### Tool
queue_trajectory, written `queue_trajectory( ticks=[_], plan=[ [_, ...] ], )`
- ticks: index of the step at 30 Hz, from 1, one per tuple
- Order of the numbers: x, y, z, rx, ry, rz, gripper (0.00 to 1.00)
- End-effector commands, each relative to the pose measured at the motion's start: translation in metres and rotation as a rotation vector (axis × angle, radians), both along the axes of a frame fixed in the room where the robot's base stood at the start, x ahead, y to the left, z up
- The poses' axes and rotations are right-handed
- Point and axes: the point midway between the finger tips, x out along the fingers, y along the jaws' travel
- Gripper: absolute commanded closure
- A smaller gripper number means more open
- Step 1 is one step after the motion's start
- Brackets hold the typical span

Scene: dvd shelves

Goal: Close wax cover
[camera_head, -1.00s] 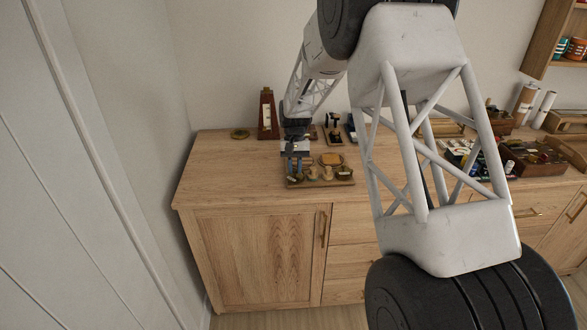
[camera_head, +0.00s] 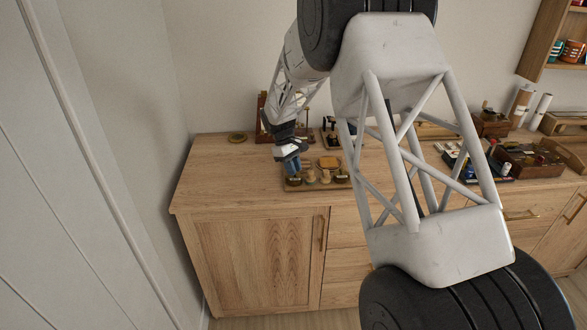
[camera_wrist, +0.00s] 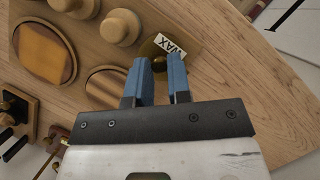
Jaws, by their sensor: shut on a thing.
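My gripper (camera_wrist: 159,70) has blue fingers closed around a small dark brown round knob (camera_wrist: 159,62), beside the white WAX label (camera_wrist: 170,45) on the wooden tray (camera_wrist: 207,32). The fingers hide most of what lies under the knob. A round wooden rim (camera_wrist: 104,89) is partly hidden just left of the fingers. A round dish with an orange-brown filling (camera_wrist: 44,53) lies further left. In the head view my gripper (camera_head: 291,173) is tilted over the left front corner of the tray (camera_head: 319,186). I cannot tell whether the wax cover is open or shut.
Light wooden stamp-like knobs (camera_wrist: 119,27) stand close to the fingers on the tray. Behind the tray is a dark stand with upright tools (camera_head: 329,130). A brass disc (camera_head: 237,137) lies on the cabinet top (camera_head: 222,170), whose left part is mostly clear.

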Motion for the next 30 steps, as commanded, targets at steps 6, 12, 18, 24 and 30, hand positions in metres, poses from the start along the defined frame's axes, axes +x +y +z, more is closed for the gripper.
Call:
queue_trajectory(
  ticks=[6, 12, 18, 24, 30],
  plan=[
    [0.0011, 0.0006, -0.0001, 0.0, 0.0, 0.039, 1.0],
    [0.0013, 0.0006, -0.0001, 0.001, -0.001, 0.042, 1.0],
    [0.0013, 0.0006, -0.0001, 0.001, -0.001, 0.041, 0.76],
    [0.0012, 0.0004, -0.0001, 0.0, 0.0, 0.041, 0.56],
    [0.0012, 0.0004, 0.0001, 0.0, 0.0, 0.041, 0.56]
  ],
)
